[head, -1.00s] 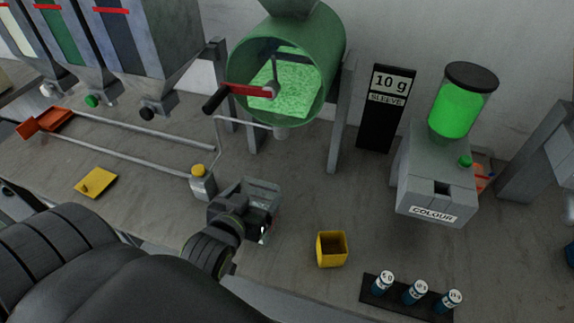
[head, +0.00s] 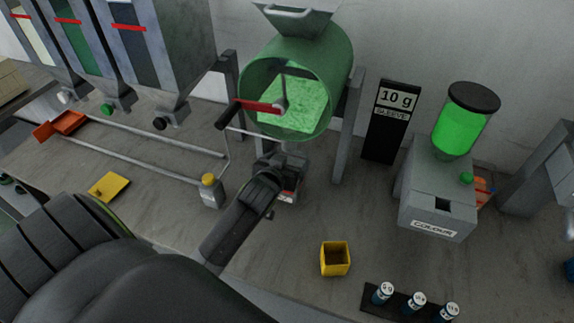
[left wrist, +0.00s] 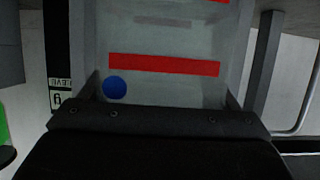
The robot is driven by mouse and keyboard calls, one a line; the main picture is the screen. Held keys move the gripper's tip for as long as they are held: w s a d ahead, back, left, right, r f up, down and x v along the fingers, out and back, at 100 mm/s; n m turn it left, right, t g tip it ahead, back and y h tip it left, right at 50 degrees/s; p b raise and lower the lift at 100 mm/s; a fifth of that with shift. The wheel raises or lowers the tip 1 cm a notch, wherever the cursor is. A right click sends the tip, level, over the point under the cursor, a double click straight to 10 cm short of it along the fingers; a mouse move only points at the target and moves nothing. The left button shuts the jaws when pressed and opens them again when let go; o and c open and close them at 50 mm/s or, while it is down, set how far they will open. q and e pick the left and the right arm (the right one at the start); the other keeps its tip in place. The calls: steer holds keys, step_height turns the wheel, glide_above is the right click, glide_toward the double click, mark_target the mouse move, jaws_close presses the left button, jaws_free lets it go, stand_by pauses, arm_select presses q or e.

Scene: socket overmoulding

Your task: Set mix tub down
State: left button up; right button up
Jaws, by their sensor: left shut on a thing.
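The mix tub (head: 291,162) is a clear grey tub below the front of the green drum (head: 340,62). In the left wrist view the tub (left wrist: 165,88) fills the space ahead of my gripper, with a red band and a blue dot on its wall. My left gripper (head: 276,184) is shut on the tub's near side, and the arm hides part of it. I cannot tell whether the tub's base touches the bench. My right gripper is not in view.
The drum's stand leg (head: 346,130) rises close right of the tub. The colour dispenser (head: 436,200) is farther right. Bench between box and drum is clear.

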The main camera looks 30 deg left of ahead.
arm_select(q)
steer(key=shift+f, duration=0.9)
steer(key=shift+f, duration=0.15)
steer(key=o, duration=1.1)
steer(key=shift+o, duration=0.2)
steer(key=shift+s+d+r, duration=0.1)
steer(key=shift+s+r, duration=0.1)
steer(key=b+v, duration=0.1)
steer(key=v, duration=1)
steer(key=shift+s, duration=0.35)
steer(key=shift+d+r, duration=0.1)
